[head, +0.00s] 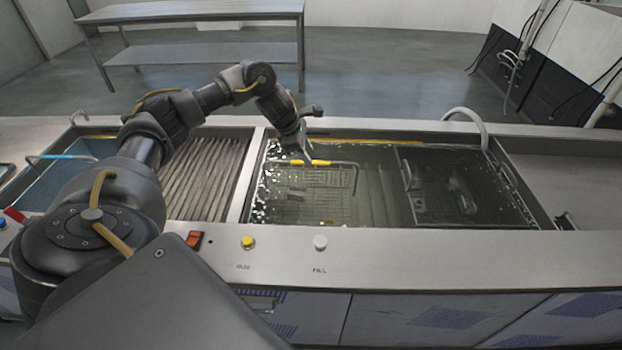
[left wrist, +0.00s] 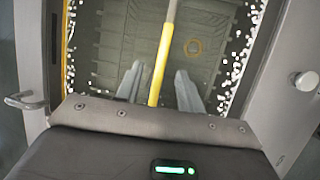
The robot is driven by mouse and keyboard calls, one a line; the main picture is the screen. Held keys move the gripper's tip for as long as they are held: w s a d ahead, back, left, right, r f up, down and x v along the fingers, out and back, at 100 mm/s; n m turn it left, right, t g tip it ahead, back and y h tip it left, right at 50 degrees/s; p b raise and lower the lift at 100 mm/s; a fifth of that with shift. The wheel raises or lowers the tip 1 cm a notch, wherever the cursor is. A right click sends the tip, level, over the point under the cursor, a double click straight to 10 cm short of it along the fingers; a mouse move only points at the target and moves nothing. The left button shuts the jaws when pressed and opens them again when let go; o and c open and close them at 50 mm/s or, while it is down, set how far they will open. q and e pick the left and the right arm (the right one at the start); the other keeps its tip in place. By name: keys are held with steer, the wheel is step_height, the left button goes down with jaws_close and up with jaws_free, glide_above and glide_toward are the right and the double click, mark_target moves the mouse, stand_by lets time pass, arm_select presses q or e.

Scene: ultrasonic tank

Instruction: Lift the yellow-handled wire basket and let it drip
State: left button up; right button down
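The yellow handle (head: 322,163) of the wire basket (head: 338,180) stands at the water surface in the left part of the tank (head: 385,223). The basket's wire body lies under water, blurred by ripples. My left gripper (head: 304,156) is at the handle, its fingers partly hidden in the head view. In the left wrist view, the yellow handle (left wrist: 159,70) runs between the two separated fingers (left wrist: 158,88), with a gap on each side. The gripper is open around it. My right gripper is not in view.
A ribbed drain board (head: 205,180) lies left of the tank, partly behind my arm. Beyond it is a blue basin (head: 50,180) with a blue handle (head: 62,157). Dark submerged items (head: 440,190) lie at the tank's right. A curved pipe (head: 468,112) rises at the back rim.

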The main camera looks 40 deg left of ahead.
arm_select(q)
steer(key=p+x, duration=0.2)
steer(key=x, duration=0.2)
steer(key=shift+f, duration=0.3)
steer(key=shift+w+d+f, duration=0.1)
steer(key=shift+w+f, duration=0.1)
steer(key=shift+f, duration=0.3)
steer(key=shift+f+b, duration=0.25)
steer(key=shift+b, duration=0.05)
stand_by(0.4)
jaws_close()
steer(key=shift+r, duration=0.1)
